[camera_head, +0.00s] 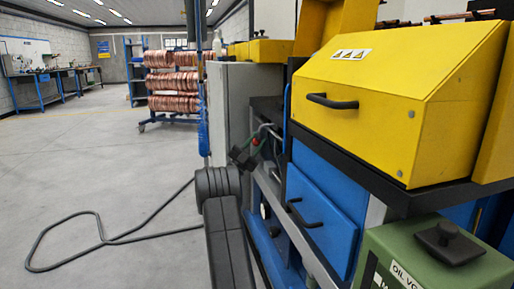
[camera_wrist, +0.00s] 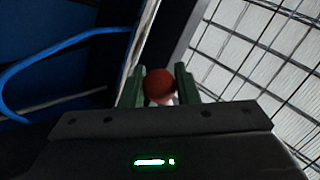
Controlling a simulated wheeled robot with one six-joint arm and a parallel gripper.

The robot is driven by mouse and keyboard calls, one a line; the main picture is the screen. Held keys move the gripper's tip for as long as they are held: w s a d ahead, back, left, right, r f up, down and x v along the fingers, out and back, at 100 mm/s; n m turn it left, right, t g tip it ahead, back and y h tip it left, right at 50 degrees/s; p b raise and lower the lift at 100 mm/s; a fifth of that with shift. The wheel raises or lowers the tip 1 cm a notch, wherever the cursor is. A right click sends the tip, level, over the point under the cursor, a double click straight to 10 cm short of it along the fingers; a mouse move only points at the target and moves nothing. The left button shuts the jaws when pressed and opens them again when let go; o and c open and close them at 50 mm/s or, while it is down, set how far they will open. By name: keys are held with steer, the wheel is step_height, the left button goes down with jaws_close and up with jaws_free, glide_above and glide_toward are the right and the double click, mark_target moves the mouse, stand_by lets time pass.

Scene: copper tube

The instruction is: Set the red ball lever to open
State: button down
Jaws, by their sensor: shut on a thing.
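The red ball (camera_wrist: 159,86) of the lever sits between the two green fingers of my gripper (camera_wrist: 158,90) in the wrist view. The fingers are shut on it, one on each side. Only a short pale bit of the lever shows below the ball, so the lever's angle cannot be told. In the head view my gripper (camera_head: 257,140) reaches into the side of the machine beside the grey cabinet, and a small red spot, the ball (camera_head: 256,142), shows at its tip.
The yellow machine cover (camera_head: 390,95) with a black handle and the blue door (camera_head: 325,205) stand to the right of my arm. A green oil box (camera_head: 440,260) is at the lower right. A cable (camera_head: 100,240) lies on the open floor at left. A blue hose (camera_wrist: 60,45) curves near the gripper.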

steer(key=shift+w+r+m+g, duration=0.1)
steer(key=shift+m+g, duration=0.3)
steer(key=c, duration=1.1)
jaws_free()
steer(key=shift+c, duration=0.2)
steer(key=p+v, duration=0.3)
steer(key=v, duration=1)
steer(key=shift+f, duration=0.45)
steer(key=shift+r, duration=0.1)
steer(key=b+x, duration=0.3)
steer(key=x, duration=1)
steer(key=shift+r, duration=0.4)
